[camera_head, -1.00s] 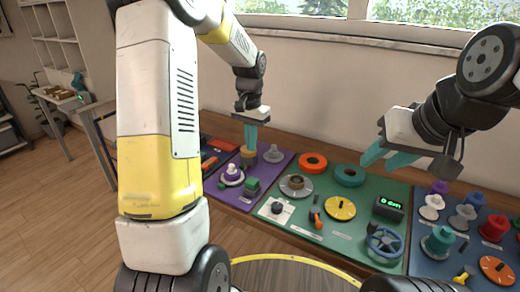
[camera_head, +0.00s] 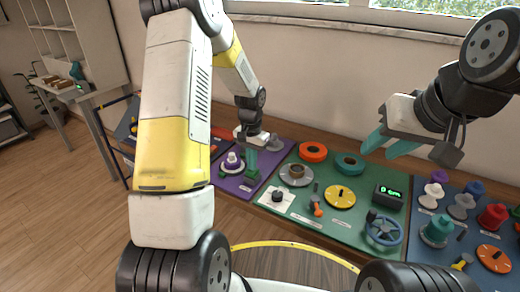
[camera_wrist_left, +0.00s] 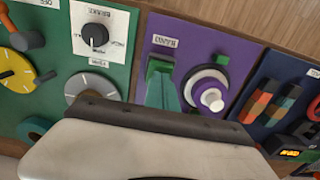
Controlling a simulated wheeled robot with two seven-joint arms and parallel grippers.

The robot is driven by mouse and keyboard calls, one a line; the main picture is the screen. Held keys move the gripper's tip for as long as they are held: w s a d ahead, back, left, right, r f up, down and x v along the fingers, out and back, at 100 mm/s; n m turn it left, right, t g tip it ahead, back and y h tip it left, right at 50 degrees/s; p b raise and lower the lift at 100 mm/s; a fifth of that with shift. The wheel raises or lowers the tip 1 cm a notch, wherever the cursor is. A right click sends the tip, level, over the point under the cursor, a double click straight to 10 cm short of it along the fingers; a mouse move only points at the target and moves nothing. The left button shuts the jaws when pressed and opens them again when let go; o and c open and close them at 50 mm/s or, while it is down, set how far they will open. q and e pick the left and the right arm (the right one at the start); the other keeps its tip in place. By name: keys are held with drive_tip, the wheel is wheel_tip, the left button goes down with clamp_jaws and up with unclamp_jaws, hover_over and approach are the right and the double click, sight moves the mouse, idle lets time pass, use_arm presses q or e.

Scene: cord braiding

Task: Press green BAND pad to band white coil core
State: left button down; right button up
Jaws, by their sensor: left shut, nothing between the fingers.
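The white coil core (camera_head: 232,162) with a purple top stands on the purple panel (camera_head: 236,189); it also shows in the left wrist view (camera_wrist_left: 209,97). The green BAND pad (camera_head: 253,174) is just right of it, partly hidden by my left gripper. In the left wrist view the pad (camera_wrist_left: 160,65) lies below the BAND label (camera_wrist_left: 164,41). My left gripper (camera_head: 251,166) is shut and empty, its fingertips right at the pad (camera_wrist_left: 163,82). I cannot tell whether they touch it. My right gripper (camera_head: 387,144) is open and empty above the green panel's far side.
The green panel (camera_head: 330,220) holds an orange ring (camera_head: 313,152), a teal ring (camera_head: 350,166), a yellow dial (camera_head: 340,197) and a blue handwheel (camera_head: 383,230). A blue panel (camera_head: 460,250) with several spools is at the right. Free floor is at the left.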

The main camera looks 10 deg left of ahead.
use_arm(q)
drive_tip(key=shift+f, duration=1)
wheel_tip(320, 180, up, 14)
drive_tip(key=shift+r, duration=0.1)
